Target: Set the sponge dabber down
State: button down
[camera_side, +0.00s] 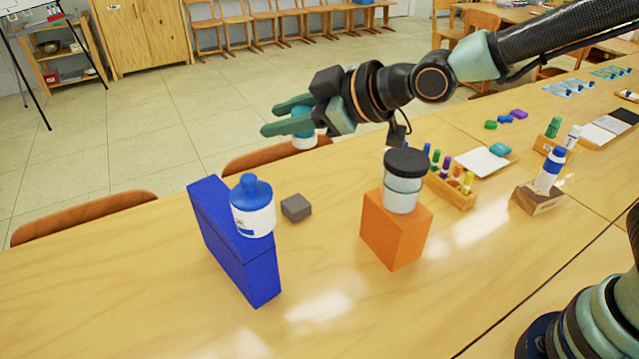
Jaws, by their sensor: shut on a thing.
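My gripper (275,119) is at the upper middle of the side view, with its green fingers pointing left. It is shut on the sponge dabber (305,142), which has a blue upper part and a white lower part. The fingers hide some of the dabber. It is held up in the air, and in the picture it appears over the far table edge, above a chair back. I cannot tell its exact height over the table.
A blue block (262,277) bears a white bottle with a blue cap (253,207). A small grey cube (295,208) lies beside it. An orange block (392,234) bears a black-lidded jar (403,184). Wooden marker holders (452,192) stand right. The near left tabletop is clear.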

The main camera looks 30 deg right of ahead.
notch_tip(320, 180, up, 5)
jog(key=s+a+n+g+y, duration=0.2)
jog(key=s+a, duration=0.2)
jog(key=a, duration=1.1)
jog(key=s+a+n+g+y, duration=0.2)
jog(key=s+a, duration=0.2)
jog(key=a, duration=1)
notch_tip(320, 180, down, 32)
jog(key=shift+d+r, duration=0.1)
jog(key=c, duration=0.5)
grip_release()
